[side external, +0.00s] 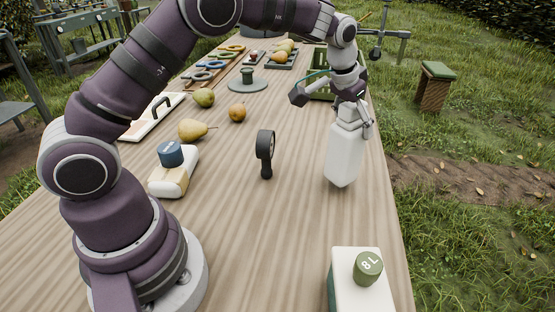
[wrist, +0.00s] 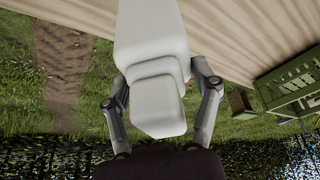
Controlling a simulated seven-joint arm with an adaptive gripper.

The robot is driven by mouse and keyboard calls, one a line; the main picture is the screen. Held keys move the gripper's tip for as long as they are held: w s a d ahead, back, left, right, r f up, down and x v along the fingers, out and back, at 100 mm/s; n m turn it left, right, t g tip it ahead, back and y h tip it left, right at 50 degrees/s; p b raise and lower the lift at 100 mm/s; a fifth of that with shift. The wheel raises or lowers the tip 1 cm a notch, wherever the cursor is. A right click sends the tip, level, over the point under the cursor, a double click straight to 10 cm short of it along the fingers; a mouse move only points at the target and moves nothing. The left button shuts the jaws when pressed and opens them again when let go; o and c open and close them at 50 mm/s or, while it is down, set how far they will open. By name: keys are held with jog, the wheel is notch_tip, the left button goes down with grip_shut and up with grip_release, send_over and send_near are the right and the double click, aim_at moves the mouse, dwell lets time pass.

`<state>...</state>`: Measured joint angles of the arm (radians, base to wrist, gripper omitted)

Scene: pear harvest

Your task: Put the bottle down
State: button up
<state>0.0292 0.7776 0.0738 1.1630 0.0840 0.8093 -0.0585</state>
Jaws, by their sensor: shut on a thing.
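The white bottle (side external: 344,150) is upright near the right edge of the wooden table in the side view. My gripper (side external: 352,107) is shut around its upper part from above. In the wrist view the bottle (wrist: 152,60) fills the middle, with a finger of my gripper (wrist: 162,100) on each side of it. I cannot tell for sure whether the bottle's base touches the table. The bottle's top is partly hidden by the gripper in the side view.
A black magnifier-like tool (side external: 265,152) stands left of the bottle. A white container with a green cap (side external: 368,268) is at the front right. Pears (side external: 195,130) and a blue-capped bottle (side external: 171,155) lie farther left. A green crate (side external: 320,86) is behind. Bare table (side external: 280,220) lies in front.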

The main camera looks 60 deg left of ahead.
jog(key=shift+f, duration=0.9)
jog(key=o, duration=1.2)
jog(key=shift+o, duration=0.2)
jog(key=v, duration=1.1)
jog(key=shift+s+r, duration=0.15)
jog(key=shift+r, duration=0.2)
jog(key=s+f+t, duration=0.1)
jog(key=s, duration=1.8)
jog(key=shift+s, duration=0.3)
